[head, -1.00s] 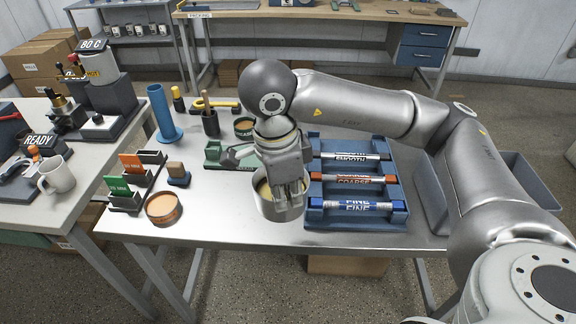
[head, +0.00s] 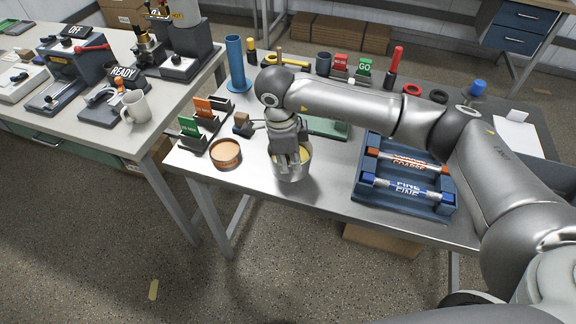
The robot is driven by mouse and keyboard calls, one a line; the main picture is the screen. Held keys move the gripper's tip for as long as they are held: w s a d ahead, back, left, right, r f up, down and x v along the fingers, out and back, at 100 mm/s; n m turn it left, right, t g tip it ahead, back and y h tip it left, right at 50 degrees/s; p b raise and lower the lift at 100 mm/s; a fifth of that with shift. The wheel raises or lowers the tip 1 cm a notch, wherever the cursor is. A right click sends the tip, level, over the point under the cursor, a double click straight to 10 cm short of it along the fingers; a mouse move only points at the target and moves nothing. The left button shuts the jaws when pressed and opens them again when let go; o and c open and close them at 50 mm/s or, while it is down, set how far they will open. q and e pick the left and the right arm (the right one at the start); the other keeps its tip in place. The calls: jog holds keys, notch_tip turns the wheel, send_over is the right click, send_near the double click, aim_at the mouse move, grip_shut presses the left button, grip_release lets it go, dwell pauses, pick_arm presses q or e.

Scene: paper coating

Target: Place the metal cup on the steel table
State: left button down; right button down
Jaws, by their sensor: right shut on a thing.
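The metal cup (head: 293,172) is a round steel cup with something pale yellow inside. It is at the front part of the steel table (head: 322,190), right of a round tan-topped tin. My right gripper (head: 291,158) points down at the cup and is shut on its rim, with the fingers partly inside. The cup looks upright. I cannot tell whether its base touches the table. My left gripper is not in view.
The round tin (head: 226,154) stands close on the left, and a blue rack (head: 405,205) with labelled rods on the right. Bare steel lies between cup and rack.

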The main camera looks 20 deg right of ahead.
jog(key=shift+w+a+f, duration=0.2)
jog(key=shift+f, duration=0.2)
notch_tip(320, 180, down, 2)
jog(key=shift+f+p, duration=0.1)
jog(key=shift+p, duration=0.95)
jog(key=shift+f, duration=0.4)
jog(key=c, duration=1.6)
grip_release()
